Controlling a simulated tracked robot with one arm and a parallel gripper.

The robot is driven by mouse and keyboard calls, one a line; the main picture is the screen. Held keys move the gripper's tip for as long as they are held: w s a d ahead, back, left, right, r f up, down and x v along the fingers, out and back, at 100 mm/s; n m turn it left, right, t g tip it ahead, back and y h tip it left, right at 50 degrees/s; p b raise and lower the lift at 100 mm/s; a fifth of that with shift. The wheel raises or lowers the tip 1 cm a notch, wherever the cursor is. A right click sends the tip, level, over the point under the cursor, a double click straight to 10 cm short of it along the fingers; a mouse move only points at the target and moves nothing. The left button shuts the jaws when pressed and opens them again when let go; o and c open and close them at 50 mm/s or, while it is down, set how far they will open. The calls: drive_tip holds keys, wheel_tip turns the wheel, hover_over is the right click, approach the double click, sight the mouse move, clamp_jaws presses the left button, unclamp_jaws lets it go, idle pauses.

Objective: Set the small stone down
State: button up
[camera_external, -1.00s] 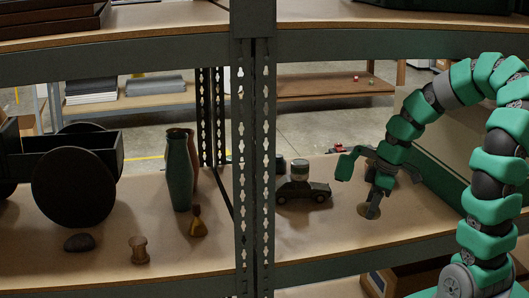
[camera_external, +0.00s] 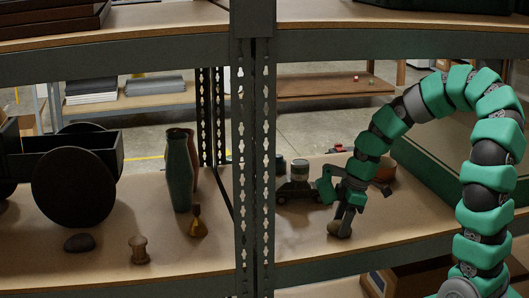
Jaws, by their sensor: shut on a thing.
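My gripper (camera_external: 344,220) points down over the right-hand shelf bay and is shut on a small tan-brown stone (camera_external: 336,230). The stone shows at the fingertips, partly covered by them. It is at or very close to the shelf board (camera_external: 400,228); I cannot tell if it touches. A larger dark stone (camera_external: 79,242) lies on the left-hand bay, far from my gripper.
A dark toy car (camera_external: 297,191) stands behind and left of my gripper, with a pale-banded jar (camera_external: 299,169) by it. A metal upright (camera_external: 254,150) divides the bays.

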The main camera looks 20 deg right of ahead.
drive_tip(key=o, duration=1.1)
drive_tip(key=shift+f, duration=0.1)
drive_tip(key=v, duration=0.2)
drive_tip(key=p+v, duration=0.1)
drive_tip(key=v, duration=0.1)
drive_tip(key=p+v, duration=0.1)
drive_tip(key=shift+d+r, duration=0.3)
drive_tip(key=shift+d, duration=0.05)
drive_tip(key=d, duration=0.3)
drive_tip(key=s+d+p, duration=0.1)
drive_tip(key=d, duration=0.3)
drive_tip(key=d+p, duration=0.1)
drive_tip(key=d, duration=0.3)
drive_tip(key=shift+s+f, duration=0.2)
drive_tip(key=shift+s, duration=0.2)
